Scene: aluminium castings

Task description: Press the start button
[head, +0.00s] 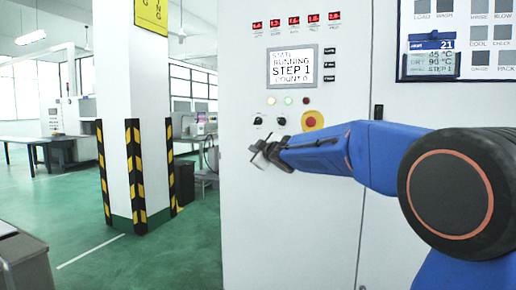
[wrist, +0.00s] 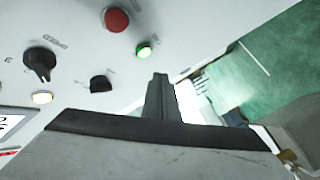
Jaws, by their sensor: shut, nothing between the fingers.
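A small round green button (wrist: 143,51), lit, sits on the white machine panel in the wrist view; its label is not readable. My gripper (wrist: 160,78) is shut and empty, its tips just below and right of the green button in that view. I cannot tell whether they touch the panel. In the head view my gripper (head: 260,153) is in front of the panel, below the black knobs, and the green button cannot be made out there. The screen (head: 291,67) reads RUNNING, STEP 1, COUNT 0.
A red button (wrist: 116,19) is beside the green one. Two black knobs (wrist: 40,62) are close by. A red mushroom button on yellow (head: 313,120) sits above my arm. A striped pillar (head: 128,170) stands left; green floor lies between.

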